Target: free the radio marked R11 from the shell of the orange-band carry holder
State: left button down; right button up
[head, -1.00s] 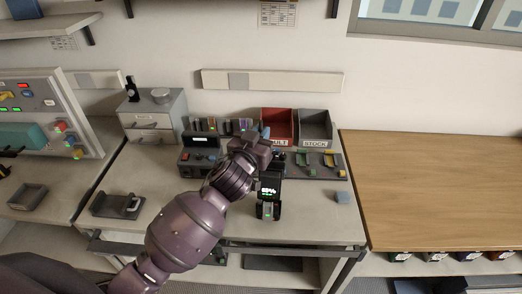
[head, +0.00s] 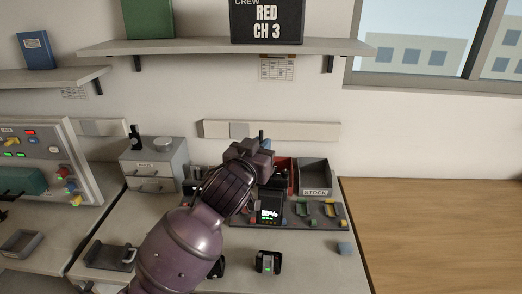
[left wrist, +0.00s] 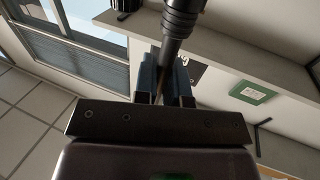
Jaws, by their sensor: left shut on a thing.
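My left gripper (head: 264,146) is shut on a dark radio (head: 270,214) with a lit screen, held upright above the table. The upper part of the radio is hidden behind the gripper and wrist. The left wrist view shows the fingers (left wrist: 164,80) closed around a dark part, with a thick dark cylinder in front. I cannot read R11 on the radio. A small dark holder (head: 268,263) stands on the table below it, and a gap of tabletop shows between them. I cannot make out an orange band. My right gripper is not in view.
Behind are a red bin (head: 284,168), a grey STOCK bin (head: 315,180) and a tray of coloured clips (head: 320,215). A shelf (head: 220,46) hangs above.

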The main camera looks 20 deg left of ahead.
aim_at(260, 131)
pick_arm(q)
jog(key=shift+r+p, duration=0.3)
jog(key=shift+r, duration=1.9)
jog(key=shift+f, duration=0.1)
